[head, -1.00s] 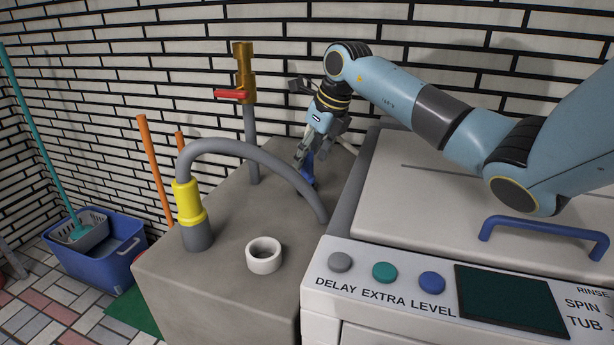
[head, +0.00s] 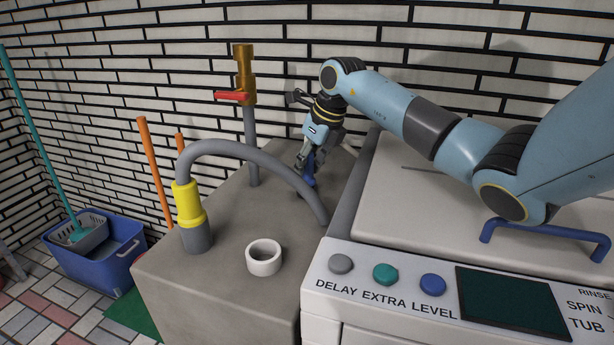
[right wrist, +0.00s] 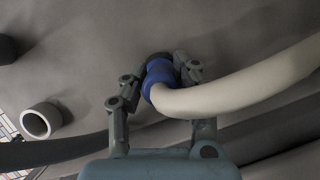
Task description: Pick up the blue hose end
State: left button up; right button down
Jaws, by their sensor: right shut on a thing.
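The blue hose end (head: 309,170) is on the grey concrete block, behind the arching grey hose. In the right wrist view the blue hose end (right wrist: 157,82) sits between the two fingers, with a pale hose running from it to the right. My right gripper (head: 304,168) reaches down from above and is shut on the blue end. It also shows in the right wrist view (right wrist: 155,84), with a finger on each side of the blue collar. The far tip of the hose end is partly hidden. My left gripper is not in view.
A grey hose (head: 250,152) with a yellow collar (head: 188,203) arches close in front of my right gripper. A brass tap (head: 244,75) with a red lever stands left. A white ring (head: 263,257) lies on the block (head: 215,285). The washing machine (head: 450,180) is right.

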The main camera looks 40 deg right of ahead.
jog(key=shift+r, duration=0.1)
notch_tip(320, 180, up, 4)
jog(key=s+d+r, duration=0.6)
jog(key=d+r, duration=0.1)
jog(key=d, duration=0.2)
jog(key=shift+s+d, duration=0.3)
jog(key=shift+d, duration=0.1)
